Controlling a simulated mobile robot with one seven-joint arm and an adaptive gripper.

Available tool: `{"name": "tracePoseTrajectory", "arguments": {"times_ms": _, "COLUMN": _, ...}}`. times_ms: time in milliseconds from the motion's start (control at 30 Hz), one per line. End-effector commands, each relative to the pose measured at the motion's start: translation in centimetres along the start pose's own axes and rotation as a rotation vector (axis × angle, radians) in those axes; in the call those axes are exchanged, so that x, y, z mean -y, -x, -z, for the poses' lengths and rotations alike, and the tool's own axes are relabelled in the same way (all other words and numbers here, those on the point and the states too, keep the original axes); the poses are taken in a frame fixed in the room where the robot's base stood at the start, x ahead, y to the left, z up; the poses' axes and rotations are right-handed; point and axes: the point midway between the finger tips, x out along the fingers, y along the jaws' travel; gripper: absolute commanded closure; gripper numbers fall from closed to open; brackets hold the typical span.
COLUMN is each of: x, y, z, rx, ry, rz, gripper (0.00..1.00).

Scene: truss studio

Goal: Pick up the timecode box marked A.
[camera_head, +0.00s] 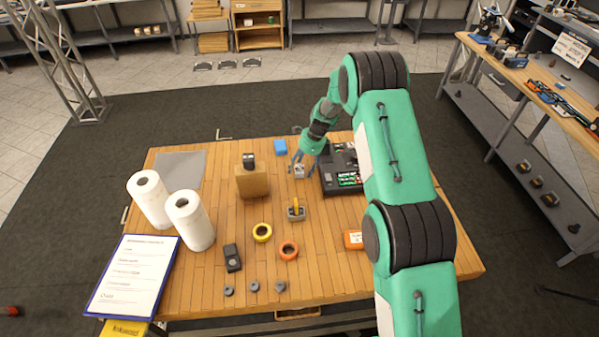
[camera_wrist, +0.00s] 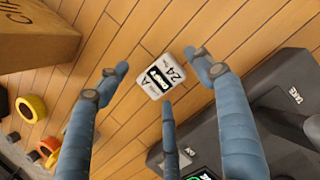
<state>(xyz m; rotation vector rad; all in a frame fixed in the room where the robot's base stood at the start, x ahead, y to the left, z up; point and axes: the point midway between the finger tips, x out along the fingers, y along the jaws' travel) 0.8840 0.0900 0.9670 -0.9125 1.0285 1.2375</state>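The timecode box (camera_wrist: 155,82) is a small pale box with a black and white label reading A and 24. It lies on the wooden table (camera_head: 220,270), and in the head view it is a small light shape (camera_head: 299,172) just below my fingertips. My gripper (camera_head: 302,164) is open, its three blue-grey fingers spread around the box. In the wrist view one finger is left of the box, one at its right edge and one below it. I cannot tell whether any finger touches it.
A black console (camera_head: 340,178) stands close on the right. A brown block (camera_head: 251,181) is to the left, with a blue item (camera_head: 281,147) behind. Yellow (camera_head: 262,232) and orange (camera_head: 288,250) tape rolls lie nearer the front. Two paper rolls (camera_head: 190,222) stand at left.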

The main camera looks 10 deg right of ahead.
Motion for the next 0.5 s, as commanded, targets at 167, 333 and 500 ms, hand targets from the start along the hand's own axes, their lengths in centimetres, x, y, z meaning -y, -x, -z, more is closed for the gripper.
{"name": "tracePoseTrajectory", "arguments": {"times_ms": 167, "x": 0.00, "y": 0.00, "z": 0.00, "rx": 0.000, "ry": 0.000, "rz": 0.000, "gripper": 0.69}}
{"name": "tracePoseTrajectory", "arguments": {"times_ms": 333, "x": -0.01, "y": -0.01, "z": 0.01, "rx": 0.000, "ry": 0.000, "rz": 0.000, "gripper": 0.85}}
{"name": "tracePoseTrajectory", "arguments": {"times_ms": 500, "x": 0.00, "y": 0.00, "z": 0.01, "rx": 0.000, "ry": 0.000, "rz": 0.000, "gripper": 0.85}}
